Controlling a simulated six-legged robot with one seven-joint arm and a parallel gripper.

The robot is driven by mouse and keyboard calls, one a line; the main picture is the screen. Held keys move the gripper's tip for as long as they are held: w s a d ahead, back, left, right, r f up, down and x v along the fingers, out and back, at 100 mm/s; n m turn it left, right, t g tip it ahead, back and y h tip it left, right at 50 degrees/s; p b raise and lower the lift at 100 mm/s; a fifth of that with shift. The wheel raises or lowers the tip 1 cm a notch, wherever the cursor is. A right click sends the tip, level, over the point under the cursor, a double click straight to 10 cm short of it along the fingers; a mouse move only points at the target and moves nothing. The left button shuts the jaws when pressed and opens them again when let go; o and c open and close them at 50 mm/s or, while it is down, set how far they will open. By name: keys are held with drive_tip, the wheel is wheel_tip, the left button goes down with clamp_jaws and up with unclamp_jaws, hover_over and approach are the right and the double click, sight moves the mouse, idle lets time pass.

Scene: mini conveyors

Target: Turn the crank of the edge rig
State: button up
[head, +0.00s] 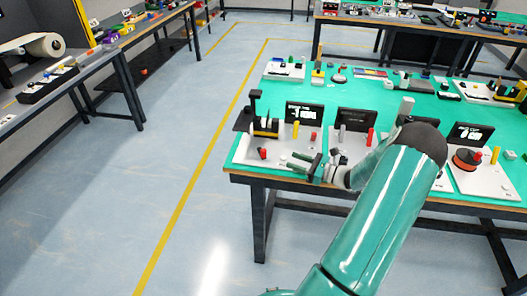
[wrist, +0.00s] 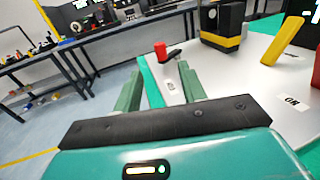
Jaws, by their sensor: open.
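A crank with an upright red knob (wrist: 160,50) on a short black arm stands near the corner of a white rig plate (wrist: 250,78). In the head view the red knob (head: 262,153) is on the front-left rig of the green table. I cannot read a name on this rig. My gripper (head: 300,162) is at the front table edge, to the right of the knob. In the wrist view my gripper (wrist: 160,84) has its two green fingers apart with nothing between them. The knob is beyond the fingertips, not touched.
The rig also carries a black-and-yellow block (wrist: 220,38) and a yellow lever (wrist: 285,42). A dark screen (head: 304,112) stands behind it. More rigs stand to the right, including one with a red-topped dark disc (head: 466,160). Floor left of the table is clear.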

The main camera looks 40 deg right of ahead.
sight(264, 150)
drive_tip(key=x, duration=1.3)
drive_tip(key=shift+a, duration=0.1)
clamp_jaws()
